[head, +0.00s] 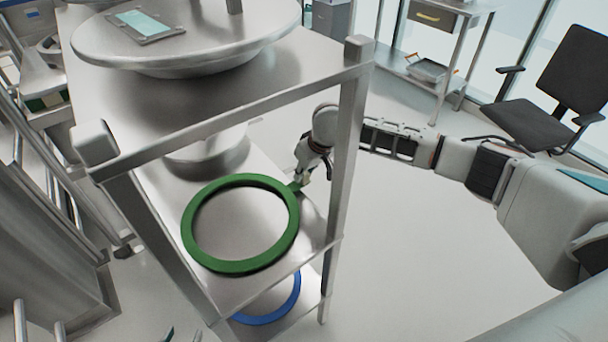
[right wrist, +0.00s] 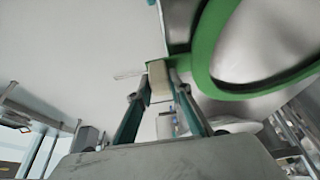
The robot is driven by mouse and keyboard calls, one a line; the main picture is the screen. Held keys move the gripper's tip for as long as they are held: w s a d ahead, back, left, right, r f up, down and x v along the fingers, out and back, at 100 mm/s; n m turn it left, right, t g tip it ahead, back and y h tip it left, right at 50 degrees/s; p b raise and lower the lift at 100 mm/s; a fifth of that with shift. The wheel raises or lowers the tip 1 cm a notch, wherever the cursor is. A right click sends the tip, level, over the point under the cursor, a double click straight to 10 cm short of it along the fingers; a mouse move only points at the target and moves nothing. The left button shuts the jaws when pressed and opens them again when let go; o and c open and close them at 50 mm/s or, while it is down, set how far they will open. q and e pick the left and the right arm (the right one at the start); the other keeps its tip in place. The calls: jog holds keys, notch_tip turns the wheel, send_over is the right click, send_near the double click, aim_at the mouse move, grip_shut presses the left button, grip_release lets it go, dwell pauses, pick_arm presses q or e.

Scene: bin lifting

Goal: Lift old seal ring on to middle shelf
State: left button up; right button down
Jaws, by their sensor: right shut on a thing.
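A green ring (head: 191,237) is at the middle shelf (head: 240,215) of a metal rack, lying roughly level over it. I cannot tell whether it touches the shelf. My right gripper (head: 301,181) reaches in past the rack's right post and is shut on the green ring's tab at its right edge. The right wrist view shows the green ring (right wrist: 207,40) beyond the fingertips (right wrist: 160,75). A blue ring (head: 272,316) lies on the lower shelf, partly hidden by the middle shelf. Two dark teal tips of my left gripper (head: 183,335) show apart at the bottom edge.
The rack's upright post (head: 347,150) stands close to my right gripper. The top shelf carries a big round metal lid (head: 190,45); a pale round part (head: 205,155) stands behind the ring. A black chair (head: 550,95) is far right. Floor right of the rack is clear.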

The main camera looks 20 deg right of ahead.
jog(key=shift+f+b, duration=0.65)
jog(key=shift+b, duration=0.05)
jog(key=shift+r+p, duration=0.35)
jog(key=shift+p, duration=0.75)
pick_arm(q)
jog(key=shift+d+r, duration=0.1)
jog(key=shift+r, duration=0.25)
jog(key=shift+f, duration=0.15)
jog(key=shift+s+f, duration=0.15)
jog(key=shift+f, duration=0.1)
jog(key=shift+r, duration=0.3)
pick_arm(e)
jog(key=shift+f, duration=0.15)
jog(key=c, duration=1.8)
grip_release()
jog(key=shift+o, duration=0.2)
